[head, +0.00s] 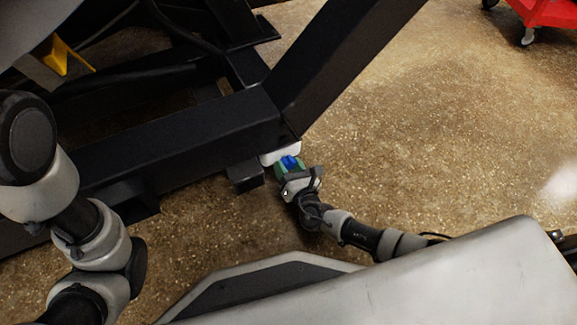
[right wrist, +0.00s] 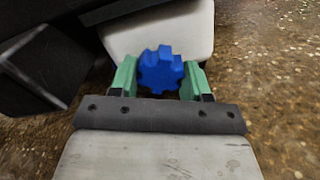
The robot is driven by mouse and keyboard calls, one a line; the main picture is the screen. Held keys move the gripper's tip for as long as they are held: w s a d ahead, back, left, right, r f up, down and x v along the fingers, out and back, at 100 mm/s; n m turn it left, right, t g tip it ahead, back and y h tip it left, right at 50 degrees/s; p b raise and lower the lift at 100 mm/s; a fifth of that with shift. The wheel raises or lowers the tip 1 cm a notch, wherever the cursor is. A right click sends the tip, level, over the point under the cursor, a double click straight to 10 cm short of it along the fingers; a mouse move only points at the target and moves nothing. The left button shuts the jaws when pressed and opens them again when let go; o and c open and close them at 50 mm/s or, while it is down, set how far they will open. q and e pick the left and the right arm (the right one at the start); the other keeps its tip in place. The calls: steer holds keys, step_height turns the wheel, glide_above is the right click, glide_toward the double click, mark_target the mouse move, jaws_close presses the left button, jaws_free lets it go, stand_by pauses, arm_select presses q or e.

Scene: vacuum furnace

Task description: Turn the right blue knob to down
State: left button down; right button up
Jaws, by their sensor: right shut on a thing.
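The blue knob (right wrist: 161,69) is a toothed wheel in front of a white block (right wrist: 165,33) in the right wrist view. In the head view the blue knob (head: 290,162) shows below the end of the black frame, by the white block (head: 279,153). My right gripper (right wrist: 161,78) has one green finger on each side of the knob and is shut on it. It also shows in the head view (head: 289,165). My left gripper is out of view; only parts of my left arm show.
A black steel frame (head: 180,139) fills the upper left, with a short black block (head: 245,176) just left of the knob. A yellow part (head: 67,57) is at the upper left. A red wheeled cart (head: 550,12) stands far right. The speckled floor (head: 430,120) is clear.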

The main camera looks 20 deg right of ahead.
steer(key=o, duration=0.9)
steer(key=s, duration=0.3)
steer(key=s+d+p, duration=0.1)
steer(key=s, duration=0.3)
steer(key=s+d+p, duration=0.1)
steer(key=s, duration=0.2)
steer(key=shift+s, duration=0.25)
